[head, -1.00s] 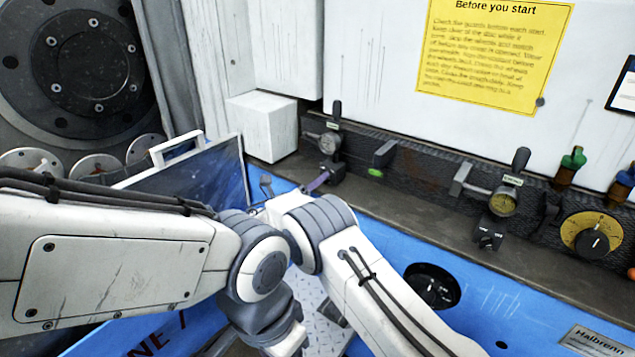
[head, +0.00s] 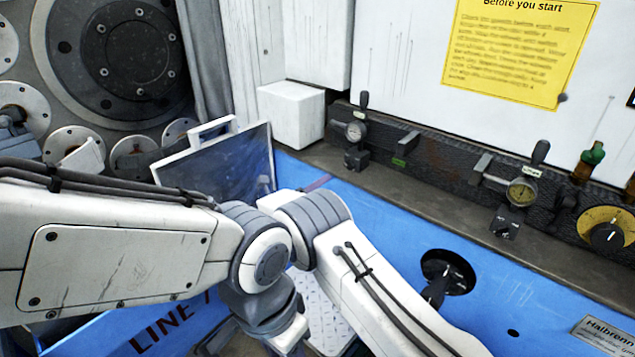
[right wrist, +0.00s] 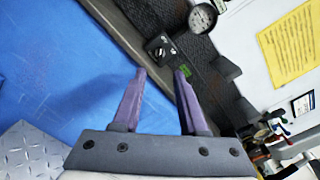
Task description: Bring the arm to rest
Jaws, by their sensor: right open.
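My right gripper (head: 318,183) is mostly hidden behind white and grey arm links in the head view; only a bit of purple finger shows, over the blue surface near the control panel's left end. In the right wrist view its two purple fingers (right wrist: 160,72) stand apart with nothing between them. Their tips appear close to the panel's ledge and a small black switch (right wrist: 160,47), but I cannot tell whether they touch anything. My left gripper is not in view.
The dark control panel (head: 430,158) carries gauges, levers and a yellow dial (head: 607,229). A dark framed screen (head: 225,165) stands left of a white box (head: 291,114). A black knob (head: 445,278) sits on the blue surface. A yellow notice (head: 520,50) hangs above.

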